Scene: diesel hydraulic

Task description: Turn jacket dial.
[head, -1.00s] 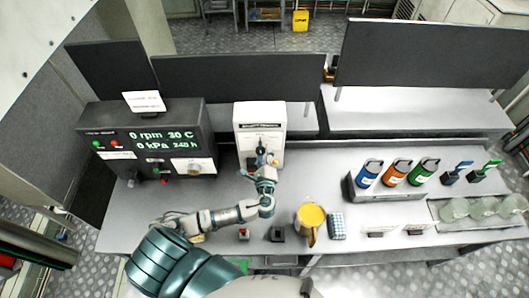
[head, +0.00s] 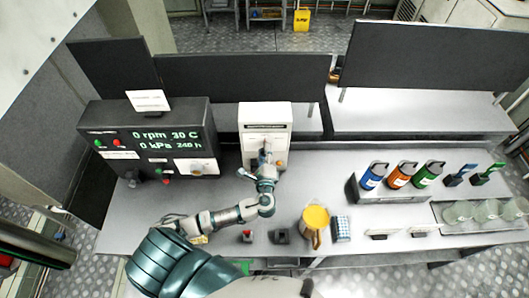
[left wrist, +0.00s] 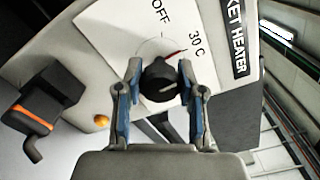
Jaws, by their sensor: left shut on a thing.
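The jacket heater (head: 265,118) is a white box on the bench, left of centre in the head view. Its black dial (left wrist: 159,80) shows in the left wrist view, on a white plate marked OFF and 30 C with a red mark near the 30 C. My left gripper (left wrist: 160,85) is shut on the dial, one blue-padded finger on each side. In the head view my left gripper (head: 266,160) is at the front face of the heater and hides the dial. My right gripper does not show.
A dark control box (head: 150,140) with a green readout stands to the left. A jug with yellow contents (head: 315,217), a blue-checked block (head: 341,229) and small switches are in front. Bottles (head: 400,175) stand on a rack to the right. An orange-striped black part (left wrist: 40,115) sits beside the dial plate.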

